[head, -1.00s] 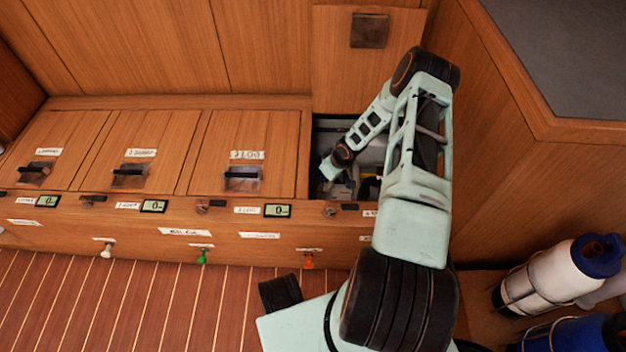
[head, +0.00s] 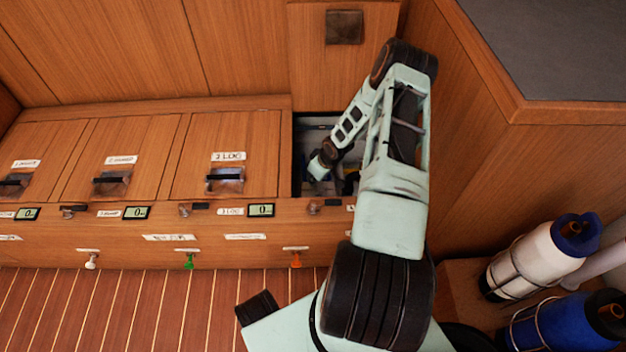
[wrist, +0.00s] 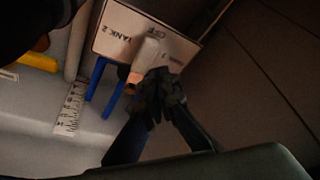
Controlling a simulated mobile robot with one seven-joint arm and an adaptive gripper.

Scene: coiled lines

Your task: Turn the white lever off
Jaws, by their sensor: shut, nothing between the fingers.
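A white lever (wrist: 143,58) shows in the wrist view, in front of a pale label plate (wrist: 112,33) reading "TANK 2" and "OFF". Its lower end looks reddish-brown. My gripper (wrist: 160,88), with dark fingers, is shut and empty just below and right of the lever. The fingertips are very close to it; I cannot tell whether they touch. In the head view my gripper end (head: 318,168) is down inside the open compartment at the right end of the bench, and the lever cannot be made out there.
In the wrist view, blue legs (wrist: 96,78), a printed strip (wrist: 72,108) and a yellow piece (wrist: 38,61) lie left of the lever. In the head view, the raised hatch (head: 344,60) stands behind the opening. White (head: 91,262), green (head: 189,262) and orange (head: 296,260) knobs line the bench front.

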